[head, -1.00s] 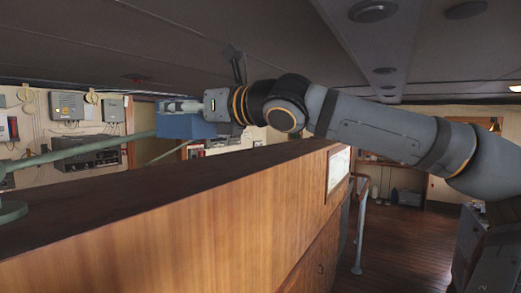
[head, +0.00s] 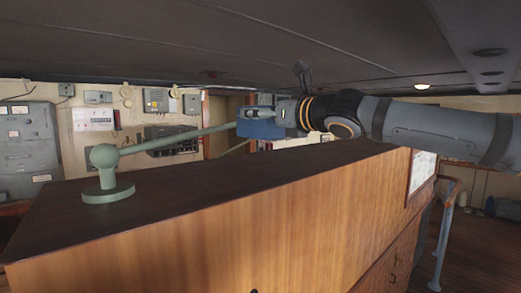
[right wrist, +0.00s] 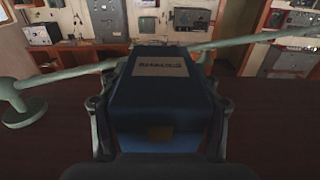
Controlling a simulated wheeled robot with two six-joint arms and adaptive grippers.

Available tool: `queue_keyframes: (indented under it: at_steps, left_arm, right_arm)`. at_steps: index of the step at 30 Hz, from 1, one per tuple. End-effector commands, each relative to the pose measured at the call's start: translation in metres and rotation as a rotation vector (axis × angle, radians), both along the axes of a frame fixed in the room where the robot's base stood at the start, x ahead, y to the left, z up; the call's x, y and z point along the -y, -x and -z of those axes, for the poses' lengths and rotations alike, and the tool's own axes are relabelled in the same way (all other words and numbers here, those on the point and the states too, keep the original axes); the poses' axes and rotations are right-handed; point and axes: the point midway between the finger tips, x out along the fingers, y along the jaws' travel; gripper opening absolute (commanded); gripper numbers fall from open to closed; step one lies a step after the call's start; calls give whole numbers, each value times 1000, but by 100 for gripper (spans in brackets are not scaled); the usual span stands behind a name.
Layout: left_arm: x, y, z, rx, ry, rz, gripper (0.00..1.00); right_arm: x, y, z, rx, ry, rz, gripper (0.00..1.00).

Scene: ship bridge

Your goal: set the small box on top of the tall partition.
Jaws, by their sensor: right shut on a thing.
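The small box (head: 262,130) is blue with a pale label on top. My right gripper (head: 268,114) is shut on it, above the far part of the tall partition. In the right wrist view the box (right wrist: 168,95) sits between both fingers of the gripper (right wrist: 160,105). The tall partition (head: 230,215) has a wood-grain front and a dark flat top, which also shows in the right wrist view (right wrist: 60,145). Whether the box touches the top is hard to tell. My left gripper is not in view.
A green handrail (head: 180,137) with a round post base (head: 108,193) is fixed on the partition's top and runs close to the box. The near dark top is clear. Electrical boxes (head: 158,100) hang on the back wall. The ceiling (head: 200,40) is low above my arm.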

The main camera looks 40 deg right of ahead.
Motion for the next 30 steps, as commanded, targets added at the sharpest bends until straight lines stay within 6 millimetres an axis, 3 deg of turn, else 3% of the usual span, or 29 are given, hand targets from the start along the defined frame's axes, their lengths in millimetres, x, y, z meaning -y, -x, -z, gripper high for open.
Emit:
queue_keyframes:
  at_steps: [1,12,23,30]
  left_arm:
    - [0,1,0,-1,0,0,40]
    - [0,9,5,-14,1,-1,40]
    - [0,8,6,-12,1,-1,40]
    - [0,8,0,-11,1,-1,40]
  right_arm:
    - [5,-10,6,-4,1,2,14]
    - [21,-42,51,-1,-1,0,14]
    - [25,-50,61,0,0,0,14]
    - [25,-51,90,1,-5,-3,14]
